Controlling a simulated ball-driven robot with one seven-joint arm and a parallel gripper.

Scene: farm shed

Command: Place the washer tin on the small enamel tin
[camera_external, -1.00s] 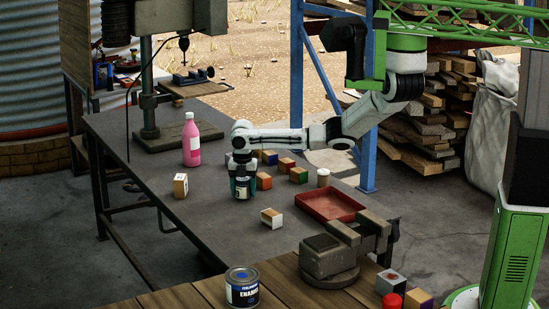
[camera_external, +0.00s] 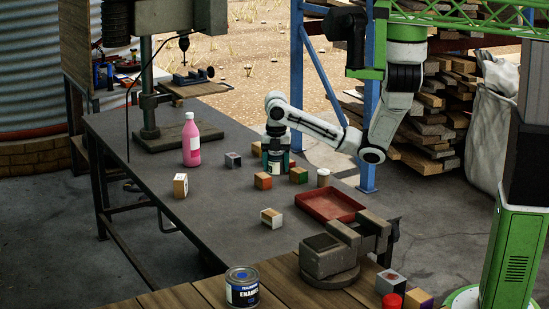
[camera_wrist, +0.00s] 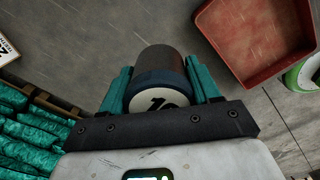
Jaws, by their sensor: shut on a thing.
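A dark cylindrical tin (camera_wrist: 158,62) is between the teal fingers of my gripper (camera_wrist: 159,72) in the wrist view; I take it for the washer tin. Its near end has a white face with dark digits, partly hidden by the gripper's bar. In the external view my gripper (camera_external: 276,160) points down over the workbench, shut on the tin, which is mostly hidden there by the fingers. I cannot tell its height above the bench. The small enamel tin (camera_external: 242,292), blue and white with a lettered label, stands upright on the wooden planks at the front, apart from my gripper.
Small blocks stand around my gripper, among them a grey one (camera_external: 233,160) and an orange one (camera_external: 263,181). A pink bottle (camera_external: 191,143) stands left.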

